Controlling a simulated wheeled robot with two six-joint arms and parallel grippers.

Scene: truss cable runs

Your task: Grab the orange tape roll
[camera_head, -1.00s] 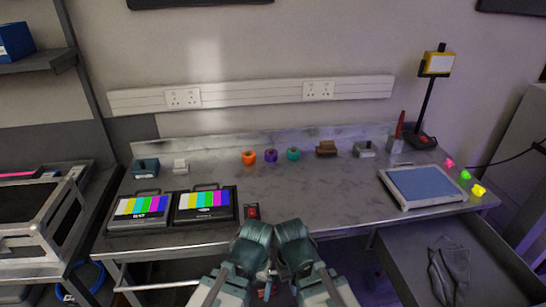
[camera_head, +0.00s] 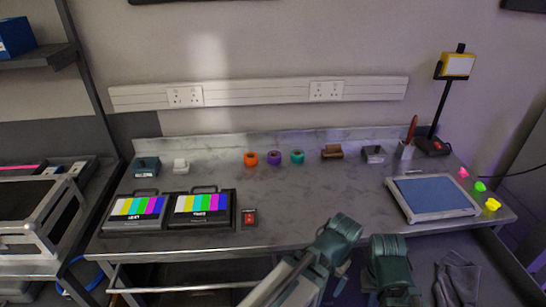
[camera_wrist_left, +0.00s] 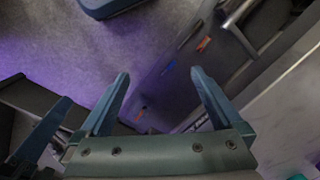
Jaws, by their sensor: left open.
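The orange tape roll (camera_head: 251,159) lies at the back of the grey workbench in the head view, left of a purple roll (camera_head: 274,158) and a teal roll (camera_head: 297,157). My left gripper (camera_head: 340,229) is over the bench's front edge, well in front and to the right of the orange roll, and does not touch it. In the left wrist view its fingers (camera_wrist_left: 162,80) are apart with nothing between them. The orange roll is not visible in that view. My right gripper (camera_head: 390,266) is beside it at the front edge; its fingertips do not show clearly.
Two cases with colour-bar screens (camera_head: 201,205) and a small dark red-marked device (camera_head: 249,217) stand at front left. A blue-topped tray (camera_head: 435,194) lies at right. A brown block (camera_head: 332,152) stands right of the rolls. The bench middle (camera_head: 300,190) is clear.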

